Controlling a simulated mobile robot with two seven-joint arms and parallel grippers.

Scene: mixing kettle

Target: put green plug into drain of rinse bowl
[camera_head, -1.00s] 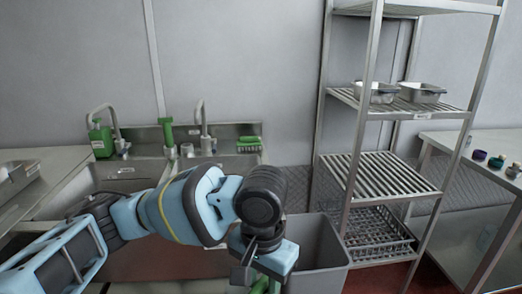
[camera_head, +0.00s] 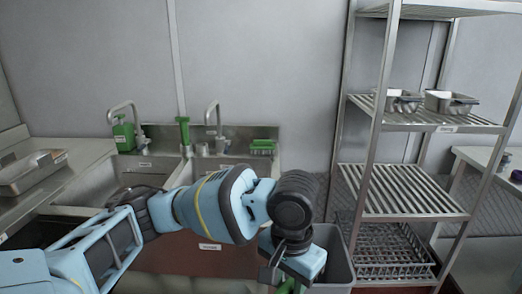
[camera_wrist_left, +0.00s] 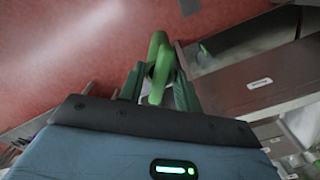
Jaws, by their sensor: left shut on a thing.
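My left gripper (camera_head: 284,281) hangs low at the bottom of the head view, to the right of the sinks. It is shut on a green plug (camera_wrist_left: 157,62), whose looped top shows between the green fingers in the left wrist view. In the head view only a bit of green shows under the gripper. Two sink bowls stand side by side: a left bowl (camera_head: 97,186) and a right bowl (camera_head: 228,166), largely hidden behind my left arm. Their labels are too small to read, and no drain is visible. My right gripper is not in view.
A grey bin (camera_head: 338,265) stands right beside my left gripper. A metal rack (camera_head: 398,190) with pans rises to its right. Faucets (camera_head: 218,125), a green soap bottle (camera_head: 123,134) and a green brush (camera_head: 262,147) line the sink's back edge.

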